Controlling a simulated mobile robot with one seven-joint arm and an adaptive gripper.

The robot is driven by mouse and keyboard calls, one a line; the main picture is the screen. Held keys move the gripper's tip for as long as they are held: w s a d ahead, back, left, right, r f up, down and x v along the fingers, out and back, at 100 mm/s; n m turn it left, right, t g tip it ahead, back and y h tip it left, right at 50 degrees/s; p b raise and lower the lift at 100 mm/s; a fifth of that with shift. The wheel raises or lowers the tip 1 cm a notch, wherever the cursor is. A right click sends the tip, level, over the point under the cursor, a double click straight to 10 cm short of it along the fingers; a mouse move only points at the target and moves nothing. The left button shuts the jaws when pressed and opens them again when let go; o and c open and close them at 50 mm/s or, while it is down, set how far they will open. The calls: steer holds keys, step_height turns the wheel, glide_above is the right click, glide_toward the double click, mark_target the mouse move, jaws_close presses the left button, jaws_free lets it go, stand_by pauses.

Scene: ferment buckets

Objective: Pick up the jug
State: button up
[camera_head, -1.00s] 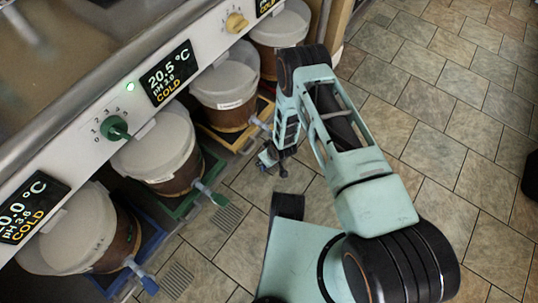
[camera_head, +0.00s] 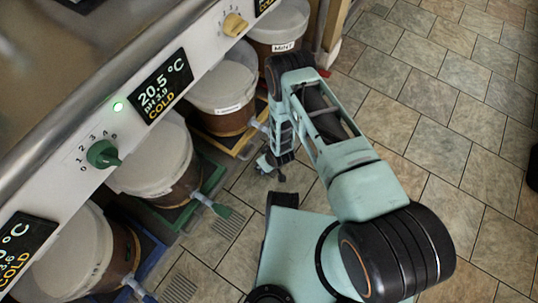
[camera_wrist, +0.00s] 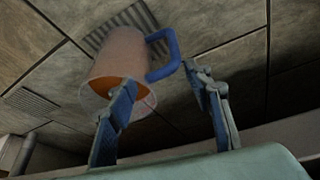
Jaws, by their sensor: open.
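The jug (camera_wrist: 120,60) shows in the wrist view as a pale, brownish cylinder with a blue handle (camera_wrist: 174,50) on its right side. My gripper (camera_wrist: 160,78) is open, its two fingers apart. The left finger overlaps the jug's lower right part in the picture; the right finger is just right of the handle. I cannot tell whether either finger touches the jug. Nothing shows held. In the head view my gripper (camera_head: 268,164) is low over the floor, beyond my arm. I cannot make out the jug there.
Tiled floor (camera_head: 450,130) at right is open.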

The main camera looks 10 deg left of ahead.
steer(key=shift+w+a+f, duration=0.1)
steer(key=shift+w+f, duration=0.05)
steer(key=shift+f, duration=0.2)
jaws_close()
steer(key=shift+r, duration=0.1)
stand_by(0.4)
